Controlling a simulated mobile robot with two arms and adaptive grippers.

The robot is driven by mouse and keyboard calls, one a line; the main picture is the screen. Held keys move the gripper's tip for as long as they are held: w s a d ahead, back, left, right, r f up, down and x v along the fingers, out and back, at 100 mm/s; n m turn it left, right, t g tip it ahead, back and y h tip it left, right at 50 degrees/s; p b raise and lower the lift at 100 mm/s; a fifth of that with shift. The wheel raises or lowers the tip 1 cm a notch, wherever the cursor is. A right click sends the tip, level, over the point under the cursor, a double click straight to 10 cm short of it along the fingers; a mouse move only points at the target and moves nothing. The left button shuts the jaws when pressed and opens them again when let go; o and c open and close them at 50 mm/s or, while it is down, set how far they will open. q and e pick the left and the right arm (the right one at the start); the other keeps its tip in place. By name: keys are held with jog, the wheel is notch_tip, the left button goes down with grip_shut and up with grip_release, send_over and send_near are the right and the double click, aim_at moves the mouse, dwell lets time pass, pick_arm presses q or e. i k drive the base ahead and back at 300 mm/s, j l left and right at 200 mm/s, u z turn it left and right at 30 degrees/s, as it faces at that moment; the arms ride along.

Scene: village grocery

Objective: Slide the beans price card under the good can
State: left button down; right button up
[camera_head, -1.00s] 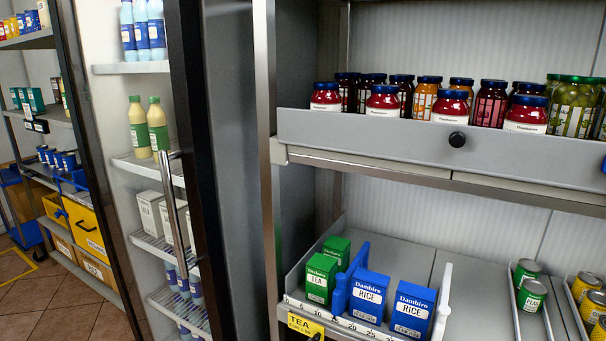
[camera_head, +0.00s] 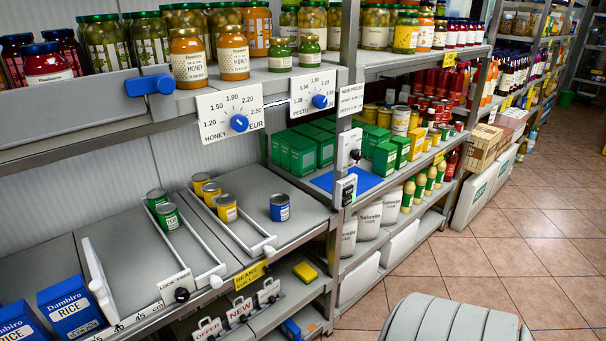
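The yellow BEANS price card (camera_head: 250,275) sits on the front edge of the lower shelf (camera_head: 300,245), below the right-hand lane. Two green cans (camera_head: 168,216) stand upright in the left lane, and 3 yellow cans (camera_head: 227,208) in the right lane. A single blue can (camera_head: 279,207) stands upright on open shelf right of the lanes. No visible mark tells me which can is the good one; fine label details are too small to judge. Neither of my grippers is in view.
A black knob with a label (camera_head: 181,294) fronts the left lane. Blue RICE boxes (camera_head: 70,308) stand at lower left. Sign clips (camera_head: 239,309) and a yellow item (camera_head: 305,272) are on the shelf below. Dial boards (camera_head: 230,117) hang above. Tiled floor (camera_head: 490,260) is clear at right.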

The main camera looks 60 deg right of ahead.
aim_at(250, 275)
jog(key=z, duration=1.35)
jog(key=u, duration=0.4)
